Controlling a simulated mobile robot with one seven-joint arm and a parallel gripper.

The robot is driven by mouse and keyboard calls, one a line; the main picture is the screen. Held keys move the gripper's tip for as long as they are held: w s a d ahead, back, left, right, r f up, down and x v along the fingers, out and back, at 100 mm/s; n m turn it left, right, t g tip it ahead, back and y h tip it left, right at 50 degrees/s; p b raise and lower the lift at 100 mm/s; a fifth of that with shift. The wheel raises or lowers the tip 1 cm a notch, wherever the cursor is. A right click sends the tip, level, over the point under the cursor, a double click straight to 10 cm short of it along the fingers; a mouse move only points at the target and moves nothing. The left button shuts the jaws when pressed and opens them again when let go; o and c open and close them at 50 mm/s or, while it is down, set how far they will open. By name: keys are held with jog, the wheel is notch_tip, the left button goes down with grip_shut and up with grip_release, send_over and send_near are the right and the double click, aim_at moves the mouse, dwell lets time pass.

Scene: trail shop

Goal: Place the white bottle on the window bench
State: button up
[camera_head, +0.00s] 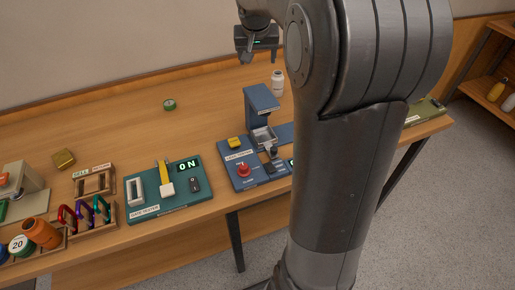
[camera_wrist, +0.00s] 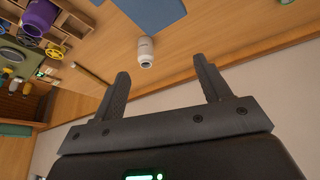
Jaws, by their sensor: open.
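The white bottle (camera_head: 277,82) stands upright near the back of the wooden workbench (camera_head: 130,120), just behind a blue device. In the wrist view the bottle (camera_wrist: 146,52) shows beyond and between my fingertips, apart from them. My gripper (camera_head: 258,58) is open and empty, above the back of the workbench and left of the bottle in the head view. Its two spread fingers (camera_wrist: 163,68) show in the wrist view. I cannot tell which surface is the window bench; no window is in view.
The blue load tester (camera_head: 262,150) stands in front of the bottle. A teal gate tester (camera_head: 163,190), carabiner rack (camera_head: 90,215) and green-topped round item (camera_head: 169,105) are on the workbench. A shelf (camera_head: 490,85) with bottles is at far right. My arm hides part of the workbench.

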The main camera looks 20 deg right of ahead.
jog(key=s+a+r+n, duration=0.1)
jog(key=s+a, duration=0.3)
jog(key=s, duration=0.4)
jog(key=s+a+r+n, duration=0.15)
jog(key=s+a, duration=0.25)
jog(key=s, duration=0.4)
jog(key=s+a+f+n+y, duration=0.1)
jog(key=s+a+f, duration=0.1)
jog(key=s, duration=0.5)
jog(key=s+a+f+t+y, duration=0.1)
jog(key=s+a+f, duration=0.1)
jog(key=s, duration=0.6)
jog(key=shift+a+f+n, duration=0.35)
jog(key=shift+a+f, duration=0.05)
jog(key=shift+f, duration=0.05)
